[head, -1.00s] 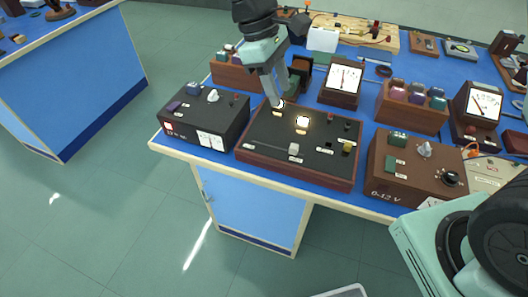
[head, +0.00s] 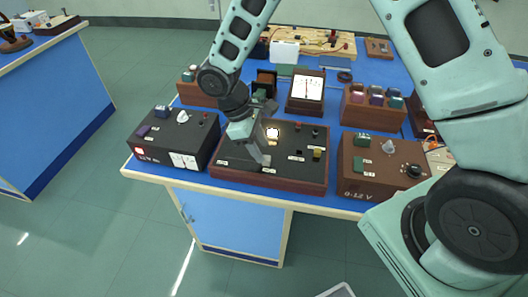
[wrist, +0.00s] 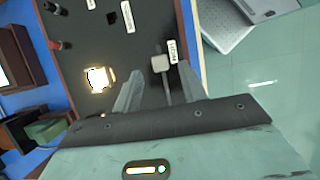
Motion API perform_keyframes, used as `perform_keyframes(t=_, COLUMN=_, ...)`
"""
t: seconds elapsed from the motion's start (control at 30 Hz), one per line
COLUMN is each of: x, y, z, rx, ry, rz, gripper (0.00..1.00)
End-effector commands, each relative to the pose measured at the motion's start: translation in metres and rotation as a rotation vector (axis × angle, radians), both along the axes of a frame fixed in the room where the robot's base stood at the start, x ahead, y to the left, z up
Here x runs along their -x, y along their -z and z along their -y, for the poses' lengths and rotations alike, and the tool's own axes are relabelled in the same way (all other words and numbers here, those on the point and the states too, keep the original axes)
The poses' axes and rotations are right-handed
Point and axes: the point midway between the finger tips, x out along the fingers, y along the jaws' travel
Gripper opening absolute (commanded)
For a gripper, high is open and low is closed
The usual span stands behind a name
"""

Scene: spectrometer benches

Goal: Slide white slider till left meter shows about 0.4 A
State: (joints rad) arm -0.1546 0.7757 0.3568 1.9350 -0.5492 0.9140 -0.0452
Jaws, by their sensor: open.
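The white slider (wrist: 160,64) sits in its slot on a black-topped panel (head: 308,168) with wooden sides. In the wrist view, my open gripper (wrist: 158,85) has one finger on each side of the slot, with the slider between and just beyond the fingertips. I cannot tell whether either finger touches it. In the head view, my gripper (head: 260,156) is low over the panel's front middle, largely covering the slider. The left meter (head: 307,87) stands behind the panel, its needle near mid-scale; its numbers are too small to read.
A lit lamp (head: 273,132) is on the panel beside my gripper. A black supply box (head: 180,137) stands left, a brown 0-12 V box (head: 377,166) right. Coloured blocks in a wooden rack (head: 372,108) stand behind. My arm covers the bench's right rear.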

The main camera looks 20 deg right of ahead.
Motion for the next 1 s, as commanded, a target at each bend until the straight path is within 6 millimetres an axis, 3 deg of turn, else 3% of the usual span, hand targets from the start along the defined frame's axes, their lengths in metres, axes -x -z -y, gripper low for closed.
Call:
perform_keyframes(t=0.23, x=0.007, y=0.027, z=0.009, rx=0.000, ry=-0.002, rz=-0.001, gripper=0.42)
perform_keyframes(t=0.6, x=0.008, y=0.032, z=0.010, rx=-0.001, ry=0.000, rz=0.001, gripper=0.42)
perform_keyframes(t=0.77, x=0.008, y=0.032, z=0.010, rx=-0.001, ry=0.000, rz=0.001, gripper=0.00)
perform_keyframes(t=1.0, x=0.005, y=0.031, z=0.007, rx=-0.001, ry=-0.003, rz=0.002, gripper=0.00)
